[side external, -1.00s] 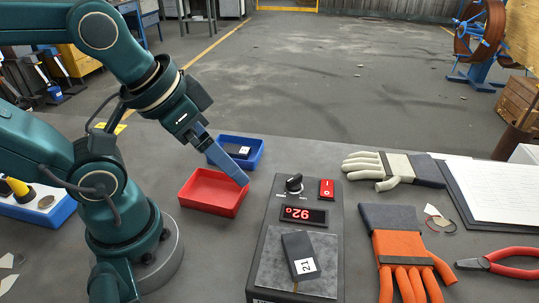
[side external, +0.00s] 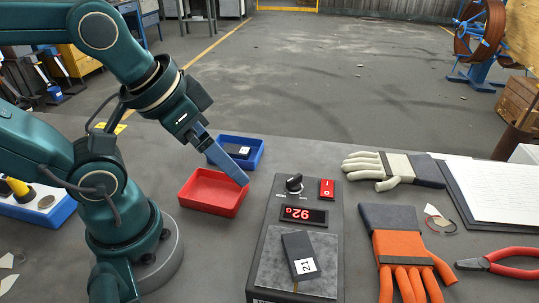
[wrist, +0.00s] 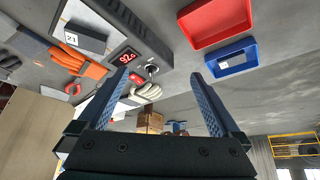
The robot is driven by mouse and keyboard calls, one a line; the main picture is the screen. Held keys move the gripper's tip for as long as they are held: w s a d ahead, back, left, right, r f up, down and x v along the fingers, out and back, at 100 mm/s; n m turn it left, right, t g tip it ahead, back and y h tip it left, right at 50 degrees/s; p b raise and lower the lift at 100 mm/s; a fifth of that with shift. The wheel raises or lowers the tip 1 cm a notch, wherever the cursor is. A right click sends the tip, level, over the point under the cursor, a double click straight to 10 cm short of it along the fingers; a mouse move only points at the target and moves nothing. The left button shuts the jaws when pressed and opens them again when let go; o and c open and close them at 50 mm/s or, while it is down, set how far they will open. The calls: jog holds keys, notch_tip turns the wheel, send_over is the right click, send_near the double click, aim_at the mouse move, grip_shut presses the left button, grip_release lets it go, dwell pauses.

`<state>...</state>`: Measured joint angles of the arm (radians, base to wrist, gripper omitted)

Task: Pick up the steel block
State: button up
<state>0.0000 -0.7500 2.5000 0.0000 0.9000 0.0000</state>
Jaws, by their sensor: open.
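A dark block with a white label reading 21 (side external: 297,252) lies on the grey plate of a device (side external: 268,262) with a red display. It also shows in the wrist view (wrist: 85,38). Another dark block with a white label (side external: 238,152) lies in the blue bin (side external: 256,154). I cannot tell by look which block is steel. My gripper (side external: 243,181) is above and beside the red bin, left of the device, apart from both blocks. In the wrist view its two blue fingers (wrist: 160,78) are spread with nothing between them.
An empty red bin (side external: 187,205) stands in front of the blue bin. The device has a black knob (side external: 294,184) and a red switch (side external: 327,189). White gloves (side external: 395,169), orange gloves (side external: 402,250), red pliers (side external: 500,262) and a clipboard (side external: 500,190) lie to the right.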

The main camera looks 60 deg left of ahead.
jog(key=shift+c, duration=1.2)
